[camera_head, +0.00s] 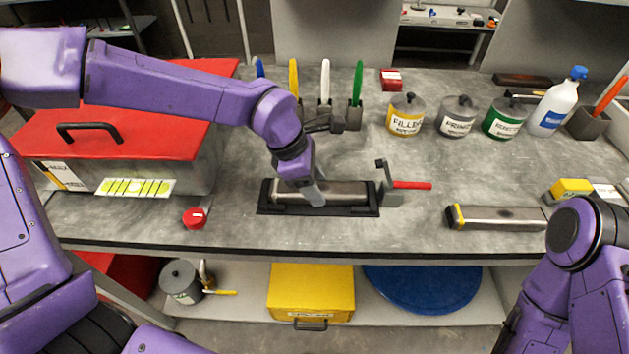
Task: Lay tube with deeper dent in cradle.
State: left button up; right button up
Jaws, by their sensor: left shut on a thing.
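A grey metal tube (345,191) lies lengthwise in or just over the black cradle (362,211) near the bench's front edge. My left gripper (316,196) comes down on the middle of this tube and is shut on it. The gripper covers part of the tube, and I cannot tell whether the tube rests fully on the cradle. A second metal tube (500,217) with a yellow end lies on the bench to the right. I cannot make out dents on either tube. My right arm is at the right edge; its gripper is out of view.
A bracket with a red handle (412,185) stands at the cradle's right end. A red round tin (195,217) and red-lidded box (130,135) are to the left. Filler (405,118), primer (456,119) and green-banded (505,121) cans stand behind.

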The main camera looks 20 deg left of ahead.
pick_arm(q)
jog(key=shift+f, duration=0.2)
jog(key=o, duration=1.2)
jog(key=v, duration=1.2)
jog(key=shift+r, duration=0.25)
